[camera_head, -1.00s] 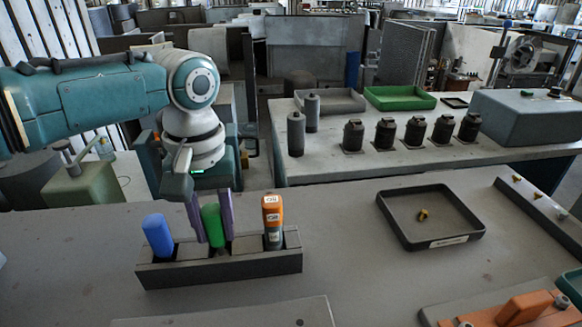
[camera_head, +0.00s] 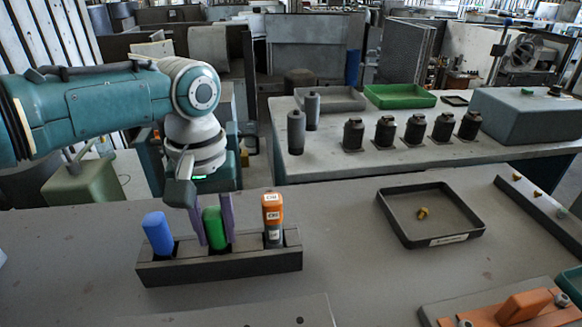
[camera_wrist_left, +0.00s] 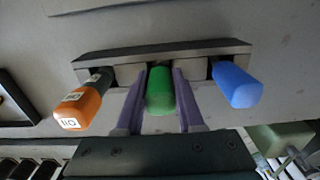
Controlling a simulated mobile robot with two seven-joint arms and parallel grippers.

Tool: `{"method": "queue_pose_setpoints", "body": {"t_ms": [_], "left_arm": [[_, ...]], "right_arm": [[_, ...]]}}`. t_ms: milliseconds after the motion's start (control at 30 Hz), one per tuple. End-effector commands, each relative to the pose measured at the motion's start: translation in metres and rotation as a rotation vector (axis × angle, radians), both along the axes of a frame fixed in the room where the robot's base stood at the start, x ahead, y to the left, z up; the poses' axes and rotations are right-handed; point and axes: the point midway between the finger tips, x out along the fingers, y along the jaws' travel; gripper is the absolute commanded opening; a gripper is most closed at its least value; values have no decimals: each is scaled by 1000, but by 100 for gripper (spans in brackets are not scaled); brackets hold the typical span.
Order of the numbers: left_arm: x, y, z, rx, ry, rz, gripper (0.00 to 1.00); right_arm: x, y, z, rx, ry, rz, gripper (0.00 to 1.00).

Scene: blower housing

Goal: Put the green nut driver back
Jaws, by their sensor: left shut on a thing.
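The green nut driver (camera_head: 213,228) stands in the middle of the dark grey rack (camera_head: 215,268), with its handle between the fingers of my left gripper (camera_head: 214,220). The left gripper is shut on that handle. In the left wrist view, the green handle (camera_wrist_left: 160,90) lies between the two purple fingers (camera_wrist_left: 158,98), in line with a slot of the rack (camera_wrist_left: 215,48). How deep its shaft sits is hidden. My right gripper is not in view.
A blue-handled driver (camera_head: 158,233) stands at the rack's left and an orange-handled driver (camera_head: 272,215) at its right. The table between rack and tray is clear.

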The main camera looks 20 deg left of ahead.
Motion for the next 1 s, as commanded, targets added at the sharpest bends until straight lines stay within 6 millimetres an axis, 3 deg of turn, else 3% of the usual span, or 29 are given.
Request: {"method": "queue_pose_setpoints", "body": {"t_ms": [67,100,367,567,800,1000], "left_arm": [[0,0,0,0,0,0,0],[0,0,0,0,0,0,40],[0,0,0,0,0,0,70],[0,0,0,0,0,0,72],[0,0,0,0,1,0,99],[0,0,0,1,1,0,100]], "right_arm": [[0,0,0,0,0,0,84],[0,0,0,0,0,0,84],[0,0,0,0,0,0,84],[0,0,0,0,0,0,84],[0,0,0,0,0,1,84],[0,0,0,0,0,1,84]]}}
